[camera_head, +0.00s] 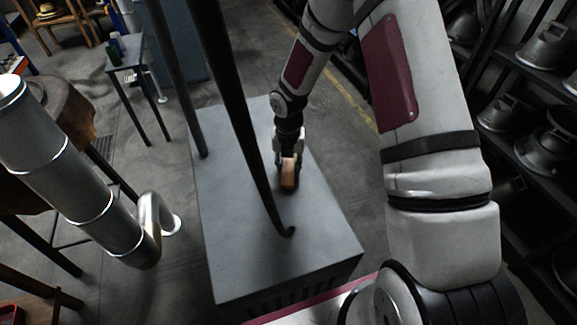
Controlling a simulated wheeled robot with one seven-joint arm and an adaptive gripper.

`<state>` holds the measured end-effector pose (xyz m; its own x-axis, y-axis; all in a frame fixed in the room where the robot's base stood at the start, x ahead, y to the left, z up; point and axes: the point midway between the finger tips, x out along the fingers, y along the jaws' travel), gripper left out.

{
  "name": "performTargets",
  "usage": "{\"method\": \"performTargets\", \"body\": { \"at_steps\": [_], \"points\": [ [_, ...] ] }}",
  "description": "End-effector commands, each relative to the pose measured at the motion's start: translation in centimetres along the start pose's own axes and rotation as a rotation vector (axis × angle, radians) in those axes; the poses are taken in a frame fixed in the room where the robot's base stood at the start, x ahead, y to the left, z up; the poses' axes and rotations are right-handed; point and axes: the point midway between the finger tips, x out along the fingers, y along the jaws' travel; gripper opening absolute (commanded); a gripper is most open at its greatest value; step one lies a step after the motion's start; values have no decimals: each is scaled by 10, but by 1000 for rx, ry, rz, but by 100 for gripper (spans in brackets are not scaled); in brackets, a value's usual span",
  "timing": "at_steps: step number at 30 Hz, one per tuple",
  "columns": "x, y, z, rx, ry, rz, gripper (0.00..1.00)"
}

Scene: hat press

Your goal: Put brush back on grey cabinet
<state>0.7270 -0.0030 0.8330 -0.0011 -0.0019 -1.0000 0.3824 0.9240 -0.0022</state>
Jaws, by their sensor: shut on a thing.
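The brush (288,176) has a light wooden, tan body and a darker underside. It is at the top of the grey cabinet (240,245), near the middle of its surface. My gripper (288,160) points down from above and is shut on the brush. My gripper and arm hide the far part of the brush. I cannot tell whether the brush touches the cabinet top or hangs just above it.
Dark posts (245,130) rise from the cabinet top left of my gripper. A silver duct pipe (75,170) is at the left. Shelves with metal hat moulds (545,130) stand at the right. The cabinet's front left surface is clear.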

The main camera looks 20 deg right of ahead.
Motion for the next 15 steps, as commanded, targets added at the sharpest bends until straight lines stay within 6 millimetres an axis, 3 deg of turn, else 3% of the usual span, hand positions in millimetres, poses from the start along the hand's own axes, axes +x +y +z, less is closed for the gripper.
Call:
{"method": "performTargets", "body": {
  "at_steps": [3,4,6,15],
  "points": [
    [3,0,0,0,0,0,10],
    [3,0,0,0,0,0,34],
    [3,0,0,0,0,0,50],
    [2,0,0,0,0,0,52]
  ]
}}
